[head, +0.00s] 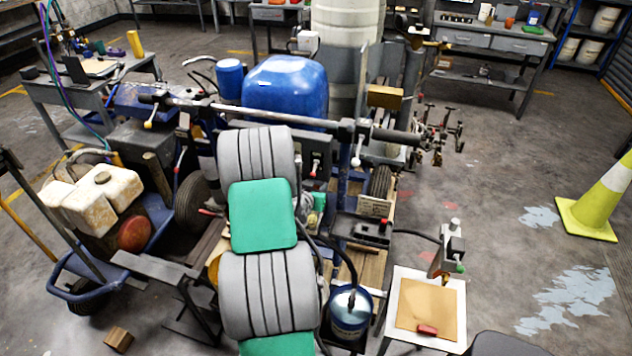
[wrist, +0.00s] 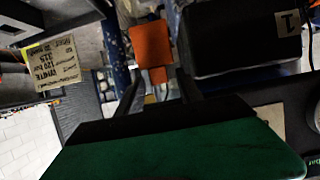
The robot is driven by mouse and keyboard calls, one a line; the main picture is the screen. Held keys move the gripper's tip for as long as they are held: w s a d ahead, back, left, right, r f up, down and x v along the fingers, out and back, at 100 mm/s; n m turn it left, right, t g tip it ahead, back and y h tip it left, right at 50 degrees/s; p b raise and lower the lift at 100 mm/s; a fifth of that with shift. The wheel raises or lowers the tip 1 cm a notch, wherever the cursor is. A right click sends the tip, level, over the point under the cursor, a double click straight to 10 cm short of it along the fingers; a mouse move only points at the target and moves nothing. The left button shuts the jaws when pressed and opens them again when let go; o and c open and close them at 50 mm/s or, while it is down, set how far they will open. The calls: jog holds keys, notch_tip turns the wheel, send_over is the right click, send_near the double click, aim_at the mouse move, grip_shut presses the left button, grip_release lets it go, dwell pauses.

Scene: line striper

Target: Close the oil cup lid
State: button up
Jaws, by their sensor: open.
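An orange flat piece (wrist: 151,45) with a smaller orange tab below it shows at the upper middle of the wrist view. It may be the oil cup lid, but I cannot tell for sure. My gripper (wrist: 159,80) is open, with its two dark fingers on either side of the orange tab's line of sight. I see no contact between the fingers and the orange piece, and their distance in depth is unclear. In the head view my grey and green arm hides the gripper, and I cannot make out the oil cup there.
A black box (wrist: 240,35) stands close on the right in the wrist view, and a lettered card (wrist: 52,63) is at left. The striper's long handlebar (head: 280,118) crosses beyond my arm. A blue tank (head: 287,88) and a yellow-green cone (head: 598,200) stand farther off. Floor at right is mostly open.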

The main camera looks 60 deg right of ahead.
jog(key=shift+w+d+f, duration=0.1)
jog(key=shift+d+f, duration=0.05)
jog(key=shift+d, duration=0.2)
grip_shut()
dwell(1.2)
